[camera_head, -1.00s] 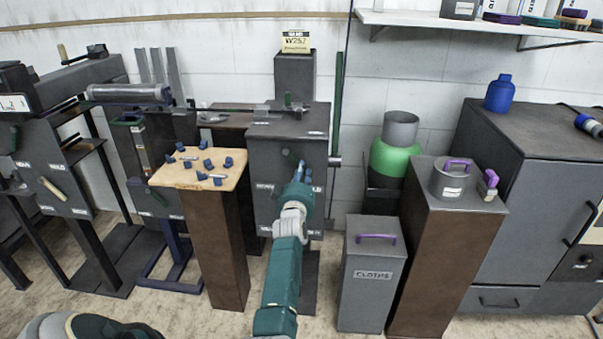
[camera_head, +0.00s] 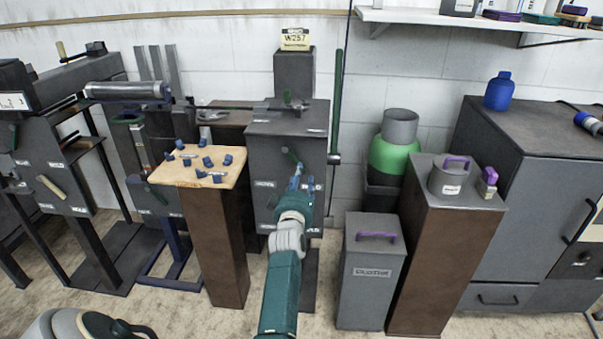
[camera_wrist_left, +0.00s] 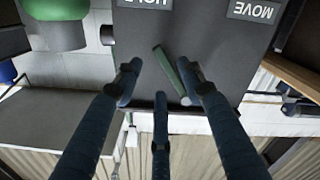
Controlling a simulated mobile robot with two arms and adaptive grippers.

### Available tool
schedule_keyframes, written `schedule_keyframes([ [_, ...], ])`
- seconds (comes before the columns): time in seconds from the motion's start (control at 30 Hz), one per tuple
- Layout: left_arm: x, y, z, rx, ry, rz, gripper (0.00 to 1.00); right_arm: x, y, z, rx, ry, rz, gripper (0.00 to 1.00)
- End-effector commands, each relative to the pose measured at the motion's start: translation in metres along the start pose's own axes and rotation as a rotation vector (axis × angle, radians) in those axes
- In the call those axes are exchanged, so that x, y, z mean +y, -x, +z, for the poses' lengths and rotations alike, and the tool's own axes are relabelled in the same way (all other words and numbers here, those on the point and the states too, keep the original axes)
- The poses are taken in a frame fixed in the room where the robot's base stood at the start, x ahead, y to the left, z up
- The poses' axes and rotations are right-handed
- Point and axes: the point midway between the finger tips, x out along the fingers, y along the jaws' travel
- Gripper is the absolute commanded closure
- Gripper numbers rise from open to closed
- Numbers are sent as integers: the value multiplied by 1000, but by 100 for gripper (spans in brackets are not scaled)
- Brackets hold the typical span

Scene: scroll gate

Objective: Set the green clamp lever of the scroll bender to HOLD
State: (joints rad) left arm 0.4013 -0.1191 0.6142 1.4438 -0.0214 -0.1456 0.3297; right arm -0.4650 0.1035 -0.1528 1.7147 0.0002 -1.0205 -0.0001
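The scroll bender's dark grey cabinet (camera_head: 262,150) stands near the middle of the head view. Its green clamp lever (camera_head: 291,155) is on the front face, partly hidden by my left gripper (camera_head: 296,180). In the left wrist view, which is upside down, the lever (camera_wrist_left: 168,68) slants from its pivot toward the HOLD label (camera_wrist_left: 146,3), away from the MOVE label (camera_wrist_left: 252,10). My left gripper (camera_wrist_left: 160,88) has its fingers spread, with the lever between them. One fingertip is close to the lever; I cannot tell whether it touches. My right gripper is not in view.
A wooden-topped stand (camera_head: 185,178) with blue pieces is left of the cabinet. A cloths bin (camera_head: 366,288) and a brown pedestal (camera_head: 428,260) stand to the right. A green upright bar (camera_head: 335,110) rises beside the cabinet.

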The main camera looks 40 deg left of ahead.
Motion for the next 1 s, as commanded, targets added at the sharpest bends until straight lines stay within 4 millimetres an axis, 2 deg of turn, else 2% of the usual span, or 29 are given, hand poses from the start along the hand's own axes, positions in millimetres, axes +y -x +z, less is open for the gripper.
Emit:
schedule_keyframes([
  [0.1, 0, 17, 1, -1, 1, 0, 60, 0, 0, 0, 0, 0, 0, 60],
  [0.23, 0, 25, 0, 0, 1, 0, 60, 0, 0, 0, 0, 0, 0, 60],
  [0.8, 0, 27, 1, -3, -3, 0, 60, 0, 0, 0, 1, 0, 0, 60],
  [0.9, -3, 32, 17, -45, -39, 2, 60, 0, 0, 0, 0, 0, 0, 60],
  [0.97, -7, 41, 38, -103, -89, 6, 60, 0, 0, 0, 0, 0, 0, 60],
  [1.0, -11, 50, 58, -155, -132, 10, 60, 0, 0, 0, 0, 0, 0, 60],
])
